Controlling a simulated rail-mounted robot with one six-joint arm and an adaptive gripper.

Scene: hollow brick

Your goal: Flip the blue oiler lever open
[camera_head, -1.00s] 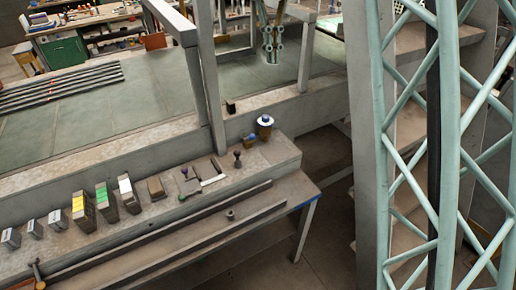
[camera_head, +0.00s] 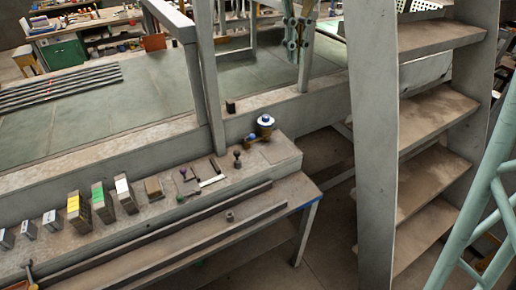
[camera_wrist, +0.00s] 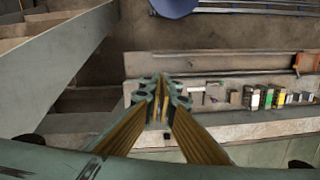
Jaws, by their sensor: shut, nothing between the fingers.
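The oiler (camera_head: 265,122) is a small cup with a white and blue top at the right end of the ledge, against the beam. A small blue knob (camera_head: 251,136) on a brownish piece sits just left of it; I take this as the blue lever, too small to tell its position. My gripper (camera_head: 297,40) is teal, pointing down, well above and behind the oiler and touching nothing. In the wrist view my gripper (camera_wrist: 163,122) has its fingers together and empty. The oiler cannot be made out there and may be hidden behind the fingers.
Left of the oiler stand a dark-knobbed lever (camera_head: 237,158), a purple knob (camera_head: 182,171) and a green knob (camera_head: 180,198). Several labelled blocks (camera_head: 102,202) line the ledge. A grey post (camera_head: 205,90) rises from the beam. Stairs (camera_head: 430,115) stand at the right.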

